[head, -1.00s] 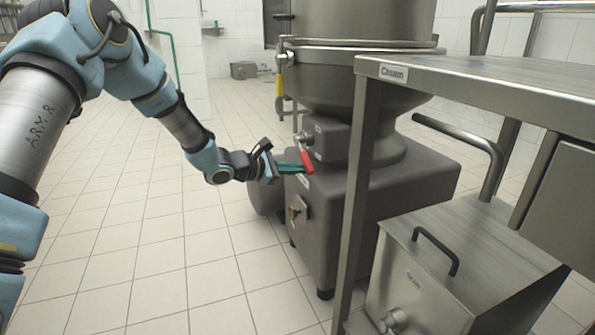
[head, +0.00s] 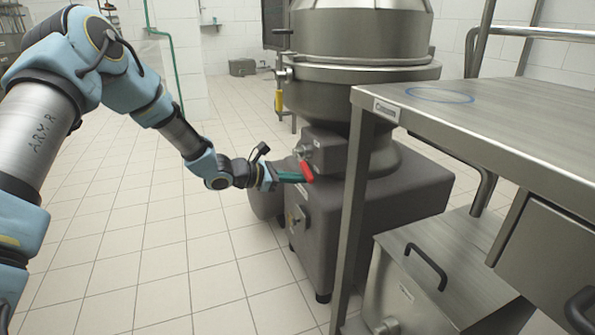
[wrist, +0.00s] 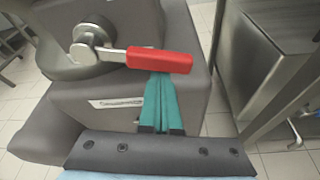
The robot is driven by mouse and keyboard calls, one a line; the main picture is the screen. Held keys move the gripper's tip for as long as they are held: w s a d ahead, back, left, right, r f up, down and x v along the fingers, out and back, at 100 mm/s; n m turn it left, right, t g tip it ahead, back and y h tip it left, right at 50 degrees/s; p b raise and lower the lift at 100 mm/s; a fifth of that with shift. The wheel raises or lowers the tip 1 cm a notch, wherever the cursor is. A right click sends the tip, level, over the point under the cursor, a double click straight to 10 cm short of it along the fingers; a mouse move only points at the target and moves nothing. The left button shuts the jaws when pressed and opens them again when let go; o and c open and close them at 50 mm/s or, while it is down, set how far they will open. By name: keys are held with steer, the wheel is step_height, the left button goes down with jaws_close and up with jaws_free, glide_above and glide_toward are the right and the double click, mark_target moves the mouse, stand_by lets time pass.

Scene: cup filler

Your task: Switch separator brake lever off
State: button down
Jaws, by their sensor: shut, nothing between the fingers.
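The separator brake lever has a red handle (wrist: 160,60) on a metal arm and round pivot (wrist: 92,36). In the wrist view the handle points right, roughly level. In the head view the red handle (head: 306,171) shows on the side of the grey separator (head: 395,205). My gripper (wrist: 160,84) has green fingers, shut together and empty. Their tips lie at or just under the handle's middle; I cannot tell whether they touch it. In the head view my gripper (head: 298,177) reaches the handle from the left.
A steel table (head: 500,108) with a blue ring mark stands at right, its leg close to the separator. A steel box (head: 445,260) with a black handle sits below it. The tiled floor at left is clear.

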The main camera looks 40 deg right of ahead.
steer(key=r+p, duration=0.1)
steer(key=p, duration=0.1)
steer(key=r+n+p, duration=0.1)
steer(key=r+n+g+p, duration=0.1)
steer(key=p, duration=0.1)
steer(key=shift+s+a+r+p, duration=0.1)
steer(key=shift+s+r+p, duration=0.15)
steer(key=shift+s+p, duration=0.1)
steer(key=r+n+g+p, duration=0.1)
steer(key=n+p, duration=0.1)
steer(key=p, duration=0.2)
steer(key=shift+s+r+y, duration=0.1)
steer(key=shift+r+y, duration=0.2)
steer(key=shift+y, duration=0.1)
steer(key=shift+w+r+n+g+p, duration=0.25)
steer(key=shift+r+n+g+p, duration=0.55)
steer(key=shift+p, duration=1.05)
steer(key=shift+w+r, duration=0.1)
steer(key=shift+r, duration=0.2)
steer(key=shift+f, duration=0.1)
glide_toward(309, 169)
steer(key=a, duration=0.2)
steer(key=a+r, duration=0.1)
steer(key=shift+s+a+b, duration=0.1)
steer(key=shift+s+b, duration=0.2)
steer(key=shift+b, duration=0.05)
